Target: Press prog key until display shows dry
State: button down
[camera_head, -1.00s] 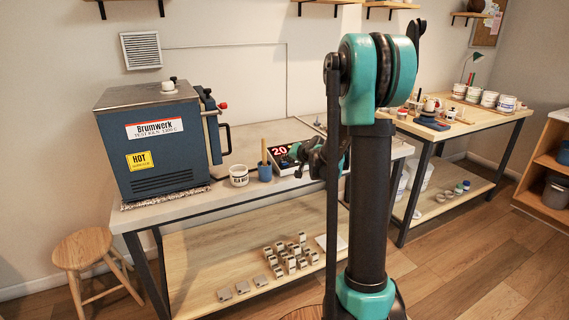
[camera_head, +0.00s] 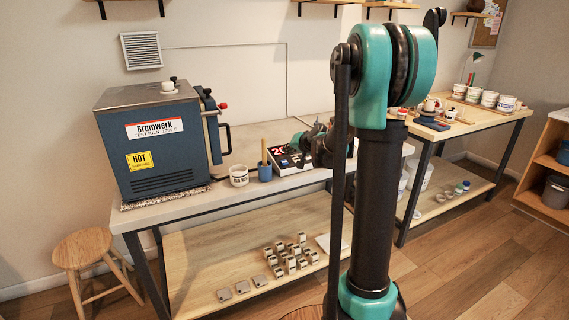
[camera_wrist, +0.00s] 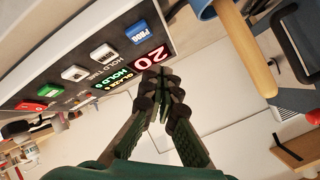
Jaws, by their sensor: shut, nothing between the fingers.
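The controller (camera_head: 284,157) is a dark box with a white front strip, on the grey bench right of the kiln. In the wrist view its display (camera_wrist: 150,58) shows a large red 20, green text that seems to read HOLD 0, and a small yellowish line resembling GLAZE. The blue prog key (camera_wrist: 137,33) lies just beyond the display, apart from my fingers. White, green and red keys run toward the left. My gripper (camera_wrist: 169,78) is shut and empty, its tips beside the display's edge. In the head view my gripper (camera_head: 303,141) is over the controller's right side, partly hiding it.
A blue cup (camera_wrist: 204,8) with a wooden handle stands close to the controller. A white tub (camera_head: 239,175) and the blue kiln (camera_head: 160,145) stand further left on the bench (camera_head: 215,193). Small blocks lie on the lower shelf.

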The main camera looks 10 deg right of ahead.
jog(key=shift+s+d+r, duration=0.1)
jog(key=shift+s+r, duration=0.1)
jog(key=shift+r, duration=0.65)
